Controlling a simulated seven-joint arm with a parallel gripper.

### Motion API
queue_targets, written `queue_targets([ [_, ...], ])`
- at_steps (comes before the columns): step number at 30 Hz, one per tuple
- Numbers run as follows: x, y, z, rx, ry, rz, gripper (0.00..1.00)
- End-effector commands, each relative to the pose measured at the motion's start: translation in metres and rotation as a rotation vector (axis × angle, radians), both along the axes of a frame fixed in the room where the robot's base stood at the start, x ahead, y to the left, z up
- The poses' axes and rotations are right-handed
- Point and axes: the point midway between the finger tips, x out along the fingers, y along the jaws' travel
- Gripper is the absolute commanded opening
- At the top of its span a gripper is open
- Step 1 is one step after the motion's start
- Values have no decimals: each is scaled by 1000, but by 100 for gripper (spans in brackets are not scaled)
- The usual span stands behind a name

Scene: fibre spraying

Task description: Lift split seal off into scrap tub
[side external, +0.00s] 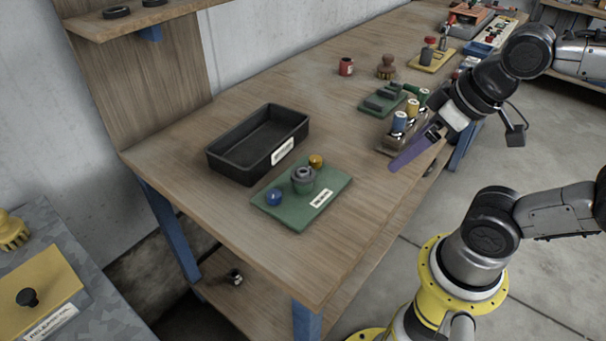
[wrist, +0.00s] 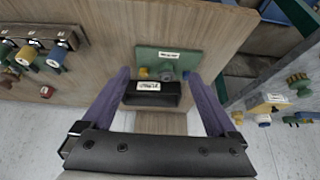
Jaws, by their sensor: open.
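A black open tub (side external: 222,166) with a white label stands on the wooden bench; it looks empty. In front of it a green board (side external: 323,183) carries a grey round fitting (side external: 303,181), with a blue knob and a yellow knob beside it. A ring seems to sit on the fitting, but I cannot make out a split. The wrist view shows the tub (wrist: 152,98) and green board (wrist: 185,54) ahead between my fingers. My gripper (side external: 394,167) has purple fingers and hangs above the bench's front edge, right of the board. It is open (wrist: 158,73) and empty.
A rack of coloured spools (side external: 398,125), a green block board (side external: 382,101), a red can (side external: 346,66) and a brown knobbed piece (side external: 386,67) stand further along the bench. A shelf (side external: 125,22) overhangs at back left. Bare bench lies between the board and the rack.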

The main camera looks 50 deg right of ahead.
Motion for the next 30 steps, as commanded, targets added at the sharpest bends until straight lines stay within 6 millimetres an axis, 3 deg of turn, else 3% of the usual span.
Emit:
queue_targets([
  [6, -3, 0, 1, -75, 15, 142, 94],
  [11, 12, 0, 29, -228, 30, 444, 94],
  [14, 33, 1, 46, -321, 72, 665, 94],
  [20, 96, 6, 66, -451, 183, 1129, 94],
  [24, 146, 11, 59, -473, 255, 1386, 94],
  [30, 196, 18, 30, -429, 334, 1518, 94],
])
